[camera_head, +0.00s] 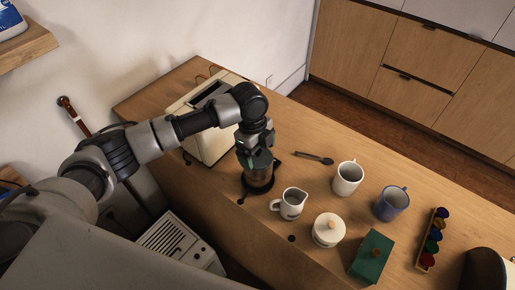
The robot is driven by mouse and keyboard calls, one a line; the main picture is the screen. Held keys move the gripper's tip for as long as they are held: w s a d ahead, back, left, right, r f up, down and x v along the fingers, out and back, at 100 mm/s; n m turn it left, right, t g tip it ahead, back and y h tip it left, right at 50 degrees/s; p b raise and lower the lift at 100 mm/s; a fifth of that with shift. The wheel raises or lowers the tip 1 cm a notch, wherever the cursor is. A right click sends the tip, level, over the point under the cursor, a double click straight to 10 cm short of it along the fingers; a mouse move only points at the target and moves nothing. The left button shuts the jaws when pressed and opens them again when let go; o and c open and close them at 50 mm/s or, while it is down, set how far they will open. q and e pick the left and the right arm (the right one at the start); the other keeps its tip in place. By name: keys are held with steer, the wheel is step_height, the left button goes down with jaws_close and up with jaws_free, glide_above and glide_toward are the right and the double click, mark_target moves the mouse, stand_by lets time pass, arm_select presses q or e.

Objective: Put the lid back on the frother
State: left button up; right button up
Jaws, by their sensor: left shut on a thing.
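My right gripper is not in view.
A cream toaster (207,139) stands close behind the left gripper.

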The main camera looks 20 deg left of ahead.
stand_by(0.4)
arm_select(q)
steer(key=o, duration=0.6)
steer(key=shift+c, duration=0.2)
step_height(320, 180, up, 5)
steer(key=p, duration=0.5)
steer(key=shift+r, duration=1)
steer(key=shift+c, duration=0.3)
jaws_close()
